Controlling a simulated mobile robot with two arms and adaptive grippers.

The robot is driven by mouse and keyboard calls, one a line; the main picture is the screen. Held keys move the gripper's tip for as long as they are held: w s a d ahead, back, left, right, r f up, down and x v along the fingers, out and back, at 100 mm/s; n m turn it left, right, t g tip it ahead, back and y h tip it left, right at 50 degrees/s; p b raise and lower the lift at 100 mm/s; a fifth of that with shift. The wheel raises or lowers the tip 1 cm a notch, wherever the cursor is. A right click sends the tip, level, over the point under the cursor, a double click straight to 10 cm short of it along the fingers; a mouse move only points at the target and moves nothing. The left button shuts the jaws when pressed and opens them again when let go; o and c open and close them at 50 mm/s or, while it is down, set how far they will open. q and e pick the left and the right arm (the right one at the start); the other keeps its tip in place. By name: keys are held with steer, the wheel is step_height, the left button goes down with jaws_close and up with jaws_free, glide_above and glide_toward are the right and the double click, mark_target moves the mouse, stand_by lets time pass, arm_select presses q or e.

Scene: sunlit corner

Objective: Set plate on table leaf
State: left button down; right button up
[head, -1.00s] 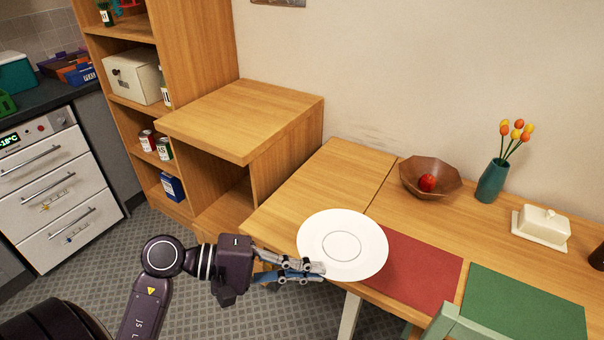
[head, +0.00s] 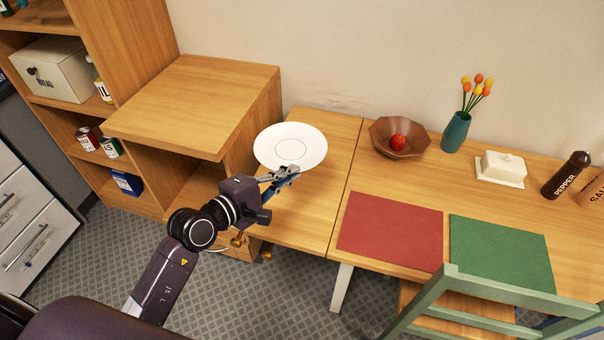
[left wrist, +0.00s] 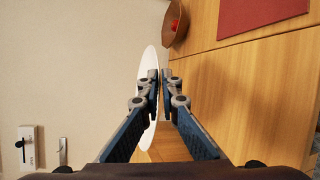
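The white round plate (head: 290,141) appears over the back left part of the wooden table leaf (head: 312,213), overlapping the cabinet side in the head view. My left gripper (head: 283,177) is shut on the plate's near rim. In the left wrist view the plate (left wrist: 148,65) shows as a thin, nearly edge-on ellipse at the fingertips (left wrist: 159,84), with the wooden surface to its right. It looks held above the leaf; the exact height is hard to tell. My right gripper is not in view.
A wooden cabinet (head: 197,95) stands left of the leaf. A bowl with a red fruit (head: 399,152), a vase (head: 456,132) and a butter dish (head: 501,168) stand along the wall. Red (head: 391,229) and green (head: 500,254) mats lie in front; a green chair (head: 500,285) stands close. The leaf's front is clear.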

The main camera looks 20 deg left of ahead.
arm_select(q)
step_height(320, 180, down, 9)
steer(key=b, duration=0.5)
glide_above(291, 225)
step_height(291, 225, down, 6)
steer(key=shift+f, duration=0.1)
step_height(291, 225, down, 4)
steer(key=shift+r+b, duration=0.15)
steer(key=shift+b, duration=0.9)
steer(key=shift+f, duration=0.25)
